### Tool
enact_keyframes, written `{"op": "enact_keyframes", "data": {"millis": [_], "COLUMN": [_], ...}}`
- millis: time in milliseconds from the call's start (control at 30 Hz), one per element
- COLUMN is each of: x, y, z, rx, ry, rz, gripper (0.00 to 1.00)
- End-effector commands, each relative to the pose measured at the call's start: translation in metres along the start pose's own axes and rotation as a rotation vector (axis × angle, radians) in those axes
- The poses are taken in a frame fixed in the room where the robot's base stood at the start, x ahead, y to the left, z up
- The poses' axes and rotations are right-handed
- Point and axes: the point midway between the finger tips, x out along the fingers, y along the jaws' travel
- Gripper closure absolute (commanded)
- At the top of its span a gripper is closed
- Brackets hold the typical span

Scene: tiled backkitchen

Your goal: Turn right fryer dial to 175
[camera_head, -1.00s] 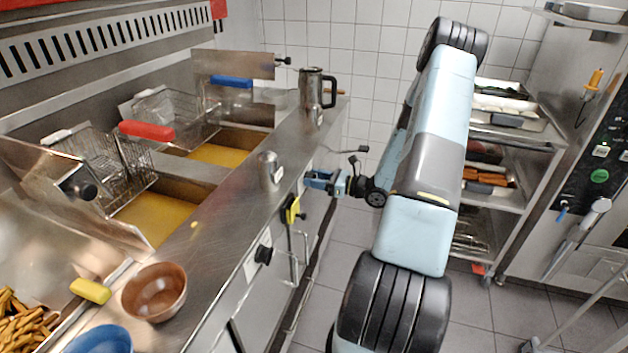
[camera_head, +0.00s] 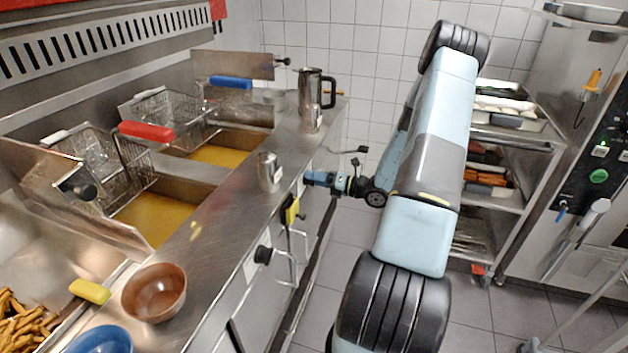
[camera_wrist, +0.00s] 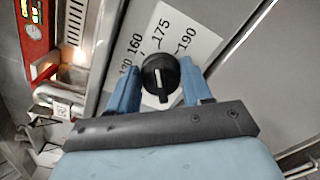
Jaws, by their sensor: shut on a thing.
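The right fryer dial (camera_wrist: 160,78) is a round black knob in the wrist view. Its white mark runs nearly straight up and down the picture, from about its middle to its lower edge. A white scale plate (camera_wrist: 188,40) behind it reads 130, 160, 175 and 190, with 175 almost straight above the knob. My gripper (camera_wrist: 160,84) is shut on the dial, one blue finger on each side. In the head view my gripper (camera_head: 318,179) meets the fryer's front panel, and the dial itself is hidden there.
Another black knob (camera_head: 263,255) and a yellow-and-black part (camera_head: 291,211) sit on the front panel, left of my gripper. On the counter stand a metal cup (camera_head: 268,172), a steel jug (camera_head: 312,100) and a brown bowl (camera_head: 154,292). A wheeled rack (camera_head: 500,150) stands right.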

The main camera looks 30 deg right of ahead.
Motion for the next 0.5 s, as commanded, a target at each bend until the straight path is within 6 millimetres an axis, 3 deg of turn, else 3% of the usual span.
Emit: {"op": "enact_keyframes", "data": {"millis": [500], "x": [-0.0015], "y": [-0.0035], "z": [0.0015], "rx": [0.13], "ry": [-0.003], "rz": [-0.007], "gripper": [0.81]}}
